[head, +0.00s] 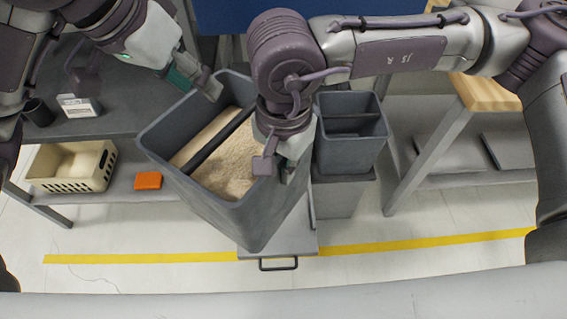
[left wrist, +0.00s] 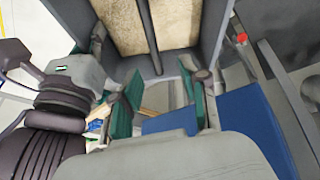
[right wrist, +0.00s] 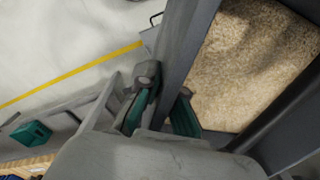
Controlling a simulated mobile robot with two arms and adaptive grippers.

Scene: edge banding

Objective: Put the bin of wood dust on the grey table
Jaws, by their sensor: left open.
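The grey bin of wood dust (head: 168,138) is in the middle of the head view, tilted, with pale dust and a dark divider inside. It also shows in the left wrist view (left wrist: 222,25) and the right wrist view (right wrist: 190,45). My right gripper (head: 279,166) has its fingers on both sides of the bin's right wall and looks shut on it; its fingers also show in the right wrist view (right wrist: 166,98). My left gripper (head: 200,84) is open at the bin's back left rim, and in the left wrist view (left wrist: 160,90) a gap shows between its fingers. The grey table (head: 105,122) is at the left.
A smaller grey bin (head: 350,150) stands just right of the big bin. A trolley (head: 285,243) with a handle is below. A beige crate (head: 72,166) and an orange object (head: 148,180) lie on the table's lower shelf. A small box (head: 80,105) and dark cup (head: 38,112) occupy the tabletop.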

